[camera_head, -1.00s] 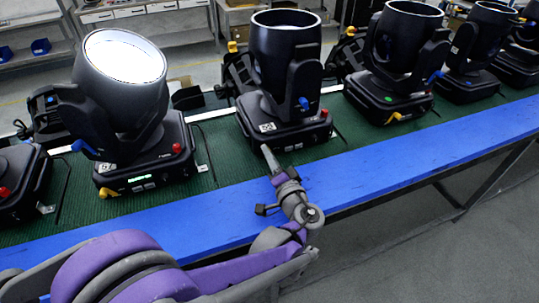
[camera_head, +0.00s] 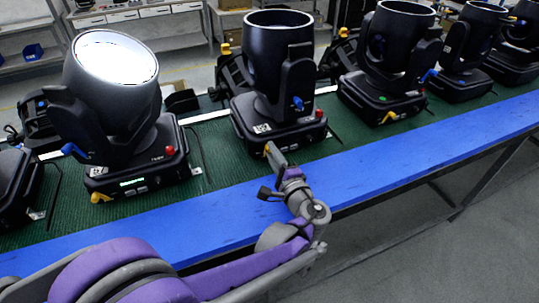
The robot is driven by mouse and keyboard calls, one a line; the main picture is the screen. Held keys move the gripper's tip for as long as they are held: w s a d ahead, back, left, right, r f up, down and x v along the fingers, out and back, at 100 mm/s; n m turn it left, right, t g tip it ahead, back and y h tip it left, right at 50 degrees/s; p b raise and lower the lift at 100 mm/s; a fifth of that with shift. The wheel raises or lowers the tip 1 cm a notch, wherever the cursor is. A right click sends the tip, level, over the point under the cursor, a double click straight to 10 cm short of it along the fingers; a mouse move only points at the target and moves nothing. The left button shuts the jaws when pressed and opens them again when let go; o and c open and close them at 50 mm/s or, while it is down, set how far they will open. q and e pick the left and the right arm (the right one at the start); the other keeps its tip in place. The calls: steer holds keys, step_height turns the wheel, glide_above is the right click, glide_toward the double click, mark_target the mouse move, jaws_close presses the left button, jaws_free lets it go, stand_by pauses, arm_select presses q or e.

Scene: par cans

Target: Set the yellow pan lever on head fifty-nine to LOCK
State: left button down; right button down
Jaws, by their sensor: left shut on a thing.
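A black moving head (camera_head: 279,60) stands upright in the middle of the row, with a white number sticker (camera_head: 262,128) too small to read surely. At the base's front lower edge its yellow pan lever (camera_head: 267,148) shows as a small piece at my gripper's tip. My left gripper (camera_head: 274,154) reaches up from the lower middle and is shut on this lever, hiding most of it. The head also has a blue lever (camera_head: 298,103) and a red knob (camera_head: 319,113). I cannot read any LOCK mark. My right gripper is out of view.
A lit head (camera_head: 112,90) with its own yellow lever (camera_head: 101,197) stands to the left. Another head (camera_head: 398,45) stands to the right, with more beyond. They stand on a green mat (camera_head: 205,165) behind a blue bench edge (camera_head: 390,160). Grey floor is clear at lower right.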

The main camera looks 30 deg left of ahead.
arm_select(q)
steer(key=shift+w+d+f+m+b, duration=0.1)
steer(key=shift+w+d+m+b, duration=0.05)
steer(key=shift+m, duration=0.65)
steer(key=shift+w+d+f+m+b, duration=0.1)
steer(key=shift+w+m+b, duration=0.05)
steer(key=shift+m, duration=0.65)
steer(key=c, duration=0.8)
jaws_free()
steer(key=shift+o, duration=0.2)
steer(key=shift+d, duration=0.1)
steer(key=v, duration=1)
steer(key=shift+s+d+b, duration=0.25)
steer(key=shift+s+b, duration=0.05)
steer(key=shift+b, duration=0.05)
